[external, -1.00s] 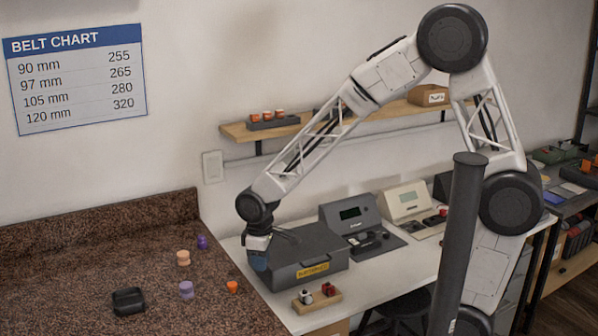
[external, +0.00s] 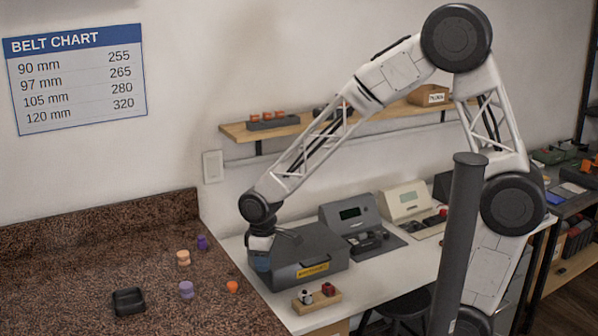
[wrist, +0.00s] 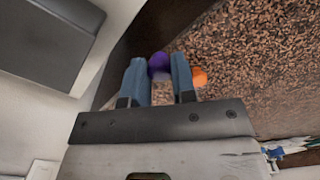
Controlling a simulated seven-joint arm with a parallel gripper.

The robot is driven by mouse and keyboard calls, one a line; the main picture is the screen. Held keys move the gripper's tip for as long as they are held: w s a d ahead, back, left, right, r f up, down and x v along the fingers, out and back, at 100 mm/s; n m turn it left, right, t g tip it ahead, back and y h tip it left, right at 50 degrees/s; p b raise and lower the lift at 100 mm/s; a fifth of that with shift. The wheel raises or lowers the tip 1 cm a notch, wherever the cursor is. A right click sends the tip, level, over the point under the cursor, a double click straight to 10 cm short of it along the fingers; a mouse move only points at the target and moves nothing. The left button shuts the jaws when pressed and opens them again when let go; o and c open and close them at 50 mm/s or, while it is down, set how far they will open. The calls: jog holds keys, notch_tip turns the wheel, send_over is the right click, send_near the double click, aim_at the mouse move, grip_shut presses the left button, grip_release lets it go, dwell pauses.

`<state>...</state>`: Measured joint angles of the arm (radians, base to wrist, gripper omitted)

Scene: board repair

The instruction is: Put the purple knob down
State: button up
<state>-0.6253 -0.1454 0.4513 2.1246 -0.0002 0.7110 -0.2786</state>
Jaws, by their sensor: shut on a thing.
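My gripper (external: 262,264) hangs at the left end of the white bench, beside the brown speckled counter's right edge. In the wrist view its two blue fingers (wrist: 160,80) are shut on a dark purple knob (wrist: 159,64), which shows between the fingertips. The knob's lower part is hidden, and I cannot make it out in the external view. On the counter (external: 90,265) stand another purple knob (external: 202,242) and a pale purple one (external: 186,289).
A tan knob (external: 183,257), an orange knob (external: 232,287) and a black open holder (external: 128,301) are on the counter. A grey box (external: 312,262) stands close to the right of my gripper. A wooden block with small parts (external: 316,298) is in front of it. The counter's left part is clear.

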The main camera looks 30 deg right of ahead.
jog(key=shift+d, duration=0.15)
jog(key=s+d+f+m, duration=0.1)
jog(key=d+f+m, duration=0.25)
jog(key=d, duration=0.75)
jog(key=s+d+f+m, duration=0.2)
jog(key=d+m, duration=0.3)
jog(key=d, duration=0.7)
jog(key=s+d+f+m, duration=0.3)
jog(key=s+d+m, duration=0.1)
jog(key=s+d, duration=0.2)
jog(key=s+d+f+m, duration=0.3)
jog(key=s+d+m, duration=0.2)
jog(key=d, duration=0.3)
jog(key=shift+s+d, duration=0.4)
jog(key=shift+s, duration=0.05)
send_over(378, 276)
jog(key=shift+f, duration=0.65)
